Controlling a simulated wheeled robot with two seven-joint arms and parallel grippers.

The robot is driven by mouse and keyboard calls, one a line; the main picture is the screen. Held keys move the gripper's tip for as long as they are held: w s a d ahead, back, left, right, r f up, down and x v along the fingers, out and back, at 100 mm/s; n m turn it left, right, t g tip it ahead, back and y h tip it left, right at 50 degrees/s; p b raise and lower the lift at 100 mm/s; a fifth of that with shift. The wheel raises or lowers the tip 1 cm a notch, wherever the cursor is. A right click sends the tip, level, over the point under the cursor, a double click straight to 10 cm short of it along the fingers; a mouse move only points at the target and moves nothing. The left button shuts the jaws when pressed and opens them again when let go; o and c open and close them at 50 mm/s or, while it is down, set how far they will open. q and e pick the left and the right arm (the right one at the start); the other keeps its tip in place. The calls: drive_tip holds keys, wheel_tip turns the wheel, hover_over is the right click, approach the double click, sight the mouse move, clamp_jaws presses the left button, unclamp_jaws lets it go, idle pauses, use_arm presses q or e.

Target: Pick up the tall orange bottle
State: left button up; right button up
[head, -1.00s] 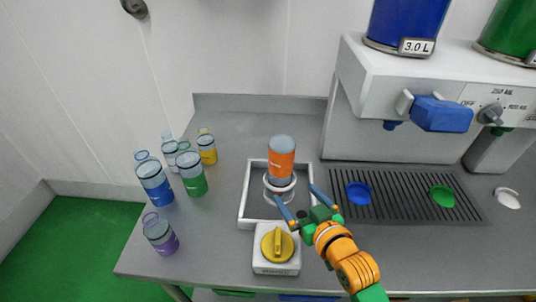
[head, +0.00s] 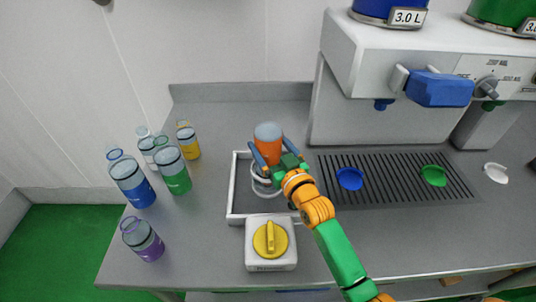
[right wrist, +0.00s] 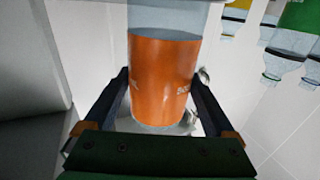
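The tall orange bottle (head: 268,133) stands upright at a round white ring holder (head: 258,186) in a shallow white-rimmed tray (head: 234,190). It has a clear upper part and an orange band. My right gripper (head: 272,152) is at the bottle, with one finger on each side of the orange band. In the right wrist view the orange bottle (right wrist: 160,85) fills the space between the fingertips of my right gripper (right wrist: 160,78). The fingers are spread, and I see no clear squeeze on the bottle. My left gripper is not in view.
Purple (head: 143,240), blue (head: 132,182), green (head: 172,168) and yellow (head: 188,140) bottles stand at the left. A white box with a yellow knob (head: 270,240) sits in front of the tray. The dispenser (head: 400,85) and drip grate (head: 395,195) are at the right.

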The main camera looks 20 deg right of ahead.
drive_tip(key=shift+s, duration=0.1)
drive_tip(key=c, duration=0.9)
wheel_tip(320, 180, up, 10)
drive_tip(key=shift+f+p, duration=0.15)
drive_tip(key=shift+p, duration=0.3)
drive_tip(key=shift+c, duration=0.2)
wheel_tip(320, 180, up, 12)
drive_tip(key=p, duration=0.9)
drive_tip(key=shift+f, duration=0.15)
